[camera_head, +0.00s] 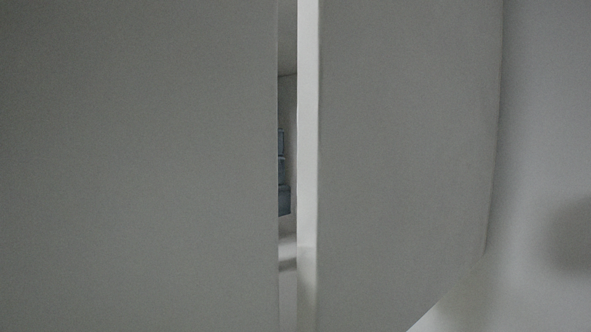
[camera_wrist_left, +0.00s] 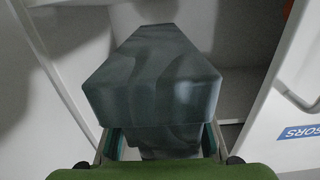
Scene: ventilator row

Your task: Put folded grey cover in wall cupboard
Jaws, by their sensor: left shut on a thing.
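The folded grey cover (camera_wrist_left: 155,85) fills the middle of the left wrist view, a blue-grey block with a faint wavy pattern. My left gripper (camera_wrist_left: 162,146) is shut on its near end; the cover sticks out ahead of the fingers. Behind it is a pale recess with a shelf-like ledge (camera_wrist_left: 233,104), which looks like the wall cupboard's inside. The cover hides much of it, so I cannot tell how far in it reaches. In the head view neither gripper shows.
Large pale panels (camera_head: 130,165) (camera_head: 405,150) fill the head view, with a narrow gap between. A blue-grey thing (camera_head: 284,175) shows in the gap; I cannot tell what. In the wrist view, a white door-like panel (camera_wrist_left: 295,105) with a handle and blue lettering stands close at right.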

